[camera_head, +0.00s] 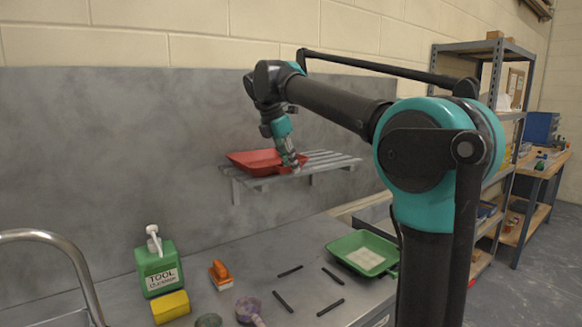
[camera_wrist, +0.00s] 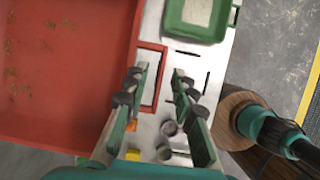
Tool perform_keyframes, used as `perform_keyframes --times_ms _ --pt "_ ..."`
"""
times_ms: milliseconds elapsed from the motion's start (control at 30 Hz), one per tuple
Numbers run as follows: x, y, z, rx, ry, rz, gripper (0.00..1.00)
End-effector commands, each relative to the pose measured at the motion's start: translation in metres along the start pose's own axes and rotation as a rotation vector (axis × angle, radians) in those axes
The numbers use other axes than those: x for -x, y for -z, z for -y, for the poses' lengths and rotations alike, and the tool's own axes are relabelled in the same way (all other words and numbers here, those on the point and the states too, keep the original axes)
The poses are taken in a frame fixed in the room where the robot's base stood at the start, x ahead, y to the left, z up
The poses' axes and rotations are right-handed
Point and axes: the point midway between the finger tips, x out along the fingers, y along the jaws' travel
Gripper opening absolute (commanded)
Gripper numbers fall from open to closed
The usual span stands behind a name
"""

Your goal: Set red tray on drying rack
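The red tray (camera_head: 255,160) is at the left end of the grey slatted drying rack (camera_head: 335,160) on the wall. It looks laid over the slats, but its underside is hidden, so full contact cannot be told. In the wrist view, the red tray (camera_wrist: 60,70) fills the left side, and its looped handle (camera_wrist: 162,75) points toward my fingers. My gripper (camera_head: 293,162) is at the tray's front right side. In the wrist view, the fingers of my gripper (camera_wrist: 155,90) are apart, with the handle's outer bar between them and a gap beside it.
On the counter below are a green tray (camera_head: 362,254), a tool cleaner bottle (camera_head: 157,268), a yellow sponge (camera_head: 171,307), an orange brush (camera_head: 220,274) and several dark bars (camera_head: 331,276). The rack's right part is bare. A metal shelf (camera_head: 482,50) stands at right.

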Motion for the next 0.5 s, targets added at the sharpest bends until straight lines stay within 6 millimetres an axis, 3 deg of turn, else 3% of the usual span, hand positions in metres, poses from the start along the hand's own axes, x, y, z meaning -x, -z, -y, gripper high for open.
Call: perform_keyframes --times_ms 300,500 --pt "0.064 0.0 0.0 0.002 0.0 0.0 0.26" --pt "0.096 0.0 -0.001 0.001 -0.001 0.0 0.26"
